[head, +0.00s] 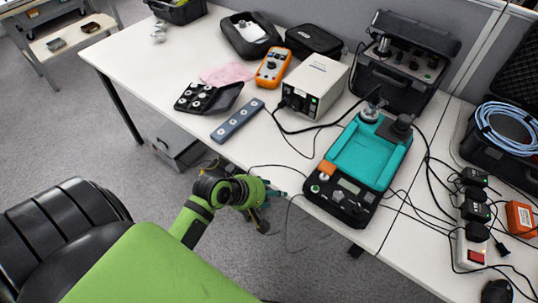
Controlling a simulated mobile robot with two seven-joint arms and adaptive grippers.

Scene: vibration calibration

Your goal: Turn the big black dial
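A calibration unit with a teal tray top (362,155) and a black front panel stands near the table's front edge. The panel has a small display (349,186), an orange part (326,168) and dark round controls, including a black knob (337,196). My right gripper is not in view.
Left of the unit stand a white box instrument (314,86), an orange multimeter (272,67), a grey-blue bar (237,120) and a black case of round parts (205,97). Cables cross the table around the unit. A power strip (472,250) lies at right. The table's left front is clear.

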